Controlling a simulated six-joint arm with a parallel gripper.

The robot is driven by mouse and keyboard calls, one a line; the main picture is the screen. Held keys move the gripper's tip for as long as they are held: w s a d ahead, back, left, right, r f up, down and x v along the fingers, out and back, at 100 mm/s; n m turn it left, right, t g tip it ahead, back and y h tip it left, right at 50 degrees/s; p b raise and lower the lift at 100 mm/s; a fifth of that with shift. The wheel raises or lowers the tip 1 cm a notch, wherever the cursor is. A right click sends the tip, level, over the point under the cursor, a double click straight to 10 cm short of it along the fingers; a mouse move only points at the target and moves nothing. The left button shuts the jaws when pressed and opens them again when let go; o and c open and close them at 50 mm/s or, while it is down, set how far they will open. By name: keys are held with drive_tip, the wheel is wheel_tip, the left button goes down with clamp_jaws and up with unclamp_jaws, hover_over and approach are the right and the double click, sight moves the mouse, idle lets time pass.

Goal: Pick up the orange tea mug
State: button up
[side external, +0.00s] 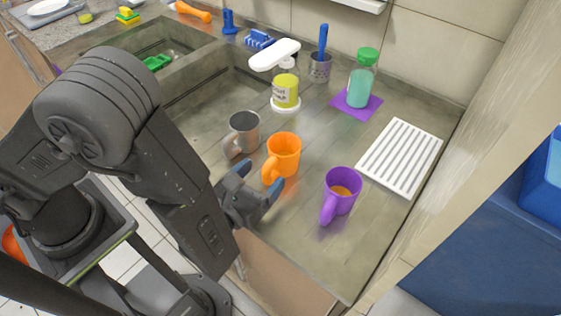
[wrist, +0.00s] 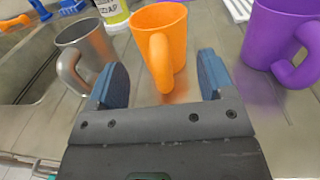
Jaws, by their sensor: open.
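The orange mug (side external: 286,151) stands upright on the grey counter, between a grey metal mug and a purple mug. Its handle faces my gripper. In the wrist view the orange mug (wrist: 163,40) is centred ahead, its handle hanging between my two blue fingertips. My gripper (side external: 258,185) is open and low over the counter's front part. In the wrist view my gripper (wrist: 160,82) has its fingers on either side of the handle, with nothing clamped. I cannot tell whether a finger touches the mug.
The grey metal mug (side external: 242,133) is left of the orange mug, and the purple mug (side external: 342,190) is to its right. A soap bottle (side external: 286,90) stands behind. A white drying rack (side external: 400,157) lies at right. The sink (side external: 215,92) is at left.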

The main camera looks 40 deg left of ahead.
sight(274, 162)
drive_tip(key=shift+w+a, duration=0.2)
drive_tip(key=shift+w, duration=2.25)
drive_tip(key=shift+c, duration=0.2)
clamp_jaws()
